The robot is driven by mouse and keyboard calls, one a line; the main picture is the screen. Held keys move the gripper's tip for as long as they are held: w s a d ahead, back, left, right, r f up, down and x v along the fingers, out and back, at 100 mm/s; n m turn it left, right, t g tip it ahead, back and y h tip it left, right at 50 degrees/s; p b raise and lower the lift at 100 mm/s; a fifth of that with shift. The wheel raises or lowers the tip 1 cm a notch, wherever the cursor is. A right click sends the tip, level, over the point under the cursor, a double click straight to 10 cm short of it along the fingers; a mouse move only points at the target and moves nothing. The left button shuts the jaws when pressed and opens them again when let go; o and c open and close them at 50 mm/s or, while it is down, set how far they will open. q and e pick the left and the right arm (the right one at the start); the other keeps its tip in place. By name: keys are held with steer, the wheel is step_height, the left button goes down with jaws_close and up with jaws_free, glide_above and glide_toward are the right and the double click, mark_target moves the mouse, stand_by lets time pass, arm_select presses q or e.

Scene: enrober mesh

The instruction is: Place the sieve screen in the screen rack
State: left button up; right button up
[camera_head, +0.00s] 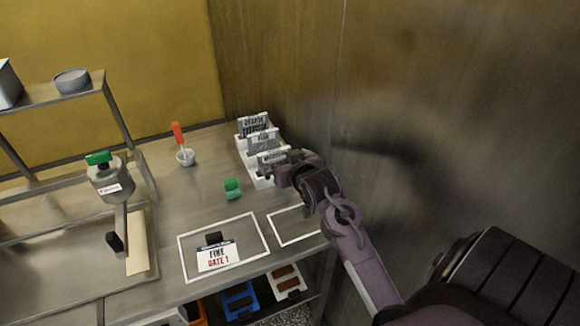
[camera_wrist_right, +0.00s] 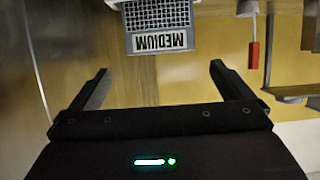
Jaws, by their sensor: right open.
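The white screen rack (camera_head: 263,182) stands at the back right of the bench against the metal wall. Upright mesh screens with printed labels stand in it, one behind another. My right gripper (camera_head: 284,172) is at the rack's near right end, beside the nearest screen (camera_head: 270,158) and partly covering it. In the right wrist view, a grey sieve screen (camera_wrist_right: 157,14) with a MEDIUM label shows upside down beyond my open fingers (camera_wrist_right: 159,68). Nothing is between the fingers, and a gap separates them from the screen. My left gripper is not in view.
A card reading FINE, GATE 1 (camera_head: 218,257) lies in a white outlined area. A green block (camera_head: 232,189) and a cup with an orange-handled tool (camera_head: 186,157) stand on the bench. A green-topped metal housing (camera_head: 110,180) is at left. The metal wall (camera_head: 400,130) is close at right.

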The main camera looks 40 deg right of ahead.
steer(key=shift+v, duration=1.8)
steer(key=s+a+f+n+g, duration=0.1)
steer(key=s+a+f, duration=0.1)
steer(key=a, duration=0.1)
steer(key=s+a+f+g+y, duration=0.1)
steer(key=s+a+f+g, duration=0.1)
steer(key=s+a, duration=0.1)
steer(key=s+a+f+n+g+y, duration=0.1)
steer(key=s+a+f, duration=0.1)
steer(key=s+a, duration=0.1)
steer(key=shift+f+n, duration=0.1)
steer(key=shift+n, duration=0.2)
steer(key=s+a+f+n+g+y, duration=0.1)
steer(key=s+a+f+n+g, duration=0.15)
steer(key=s+a+g, duration=0.6)
steer(key=s+d+f+t, duration=0.1)
steer(key=s+f, duration=0.1)
steer(key=f, duration=1.3)
steer(key=s+f+t, duration=0.1)
steer(key=s+f, duration=0.1)
steer(key=f, duration=1.2)
steer(key=s+d+f, duration=0.1)
steer(key=s+f, duration=0.9)
steer(key=s+d+f+g, duration=0.1)
steer(key=s+d+f, duration=0.1)
steer(key=s+f, duration=0.7)
steer(key=shift+s+d+f, duration=0.35)
steer(key=shift+s, duration=0.4)
steer(key=shift+g, duration=0.25)
